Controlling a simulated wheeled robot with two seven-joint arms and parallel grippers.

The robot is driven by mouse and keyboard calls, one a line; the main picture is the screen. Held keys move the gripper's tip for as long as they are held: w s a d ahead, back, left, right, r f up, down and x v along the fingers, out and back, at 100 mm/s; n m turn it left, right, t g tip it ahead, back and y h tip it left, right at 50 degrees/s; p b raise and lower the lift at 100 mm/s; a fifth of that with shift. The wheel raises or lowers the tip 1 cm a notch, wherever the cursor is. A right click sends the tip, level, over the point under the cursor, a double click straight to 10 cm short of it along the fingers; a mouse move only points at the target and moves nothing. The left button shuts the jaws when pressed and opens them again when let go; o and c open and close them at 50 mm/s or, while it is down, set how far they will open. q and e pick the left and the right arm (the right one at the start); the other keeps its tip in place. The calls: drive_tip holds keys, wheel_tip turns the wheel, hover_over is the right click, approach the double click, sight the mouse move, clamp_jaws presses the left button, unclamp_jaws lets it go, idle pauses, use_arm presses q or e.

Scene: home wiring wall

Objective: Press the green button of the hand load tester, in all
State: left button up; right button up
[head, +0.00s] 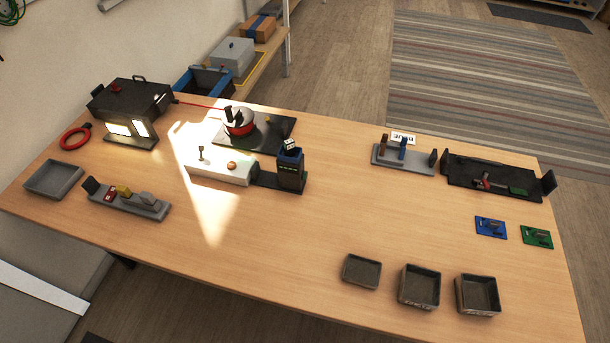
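No gripper of mine shows in the head view. I cannot tell for certain which device is the hand load tester, and no green button can be made out clearly. A black tray (462,178) at the table's right end holds a small device with a red part (479,184) and a flat green piece (518,191). A green plate (537,236) with a small dark fitting lies in front of it, beside a similar blue plate (490,227). A white box (222,168) with a small lever and an orange knob (232,166) stands left of the middle, joined to a dark block (290,170).
Several items stand on the wooden table (330,235): a black lamp box (131,104), a red ring (75,137), a red-and-silver device (239,122), grey racks (129,201) (400,158), a shallow tray (53,179) and front bins (419,286). The table's centre front is clear.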

clamp_jaws()
drive_tip(key=shift+w, duration=0.1)
idle(1.4)
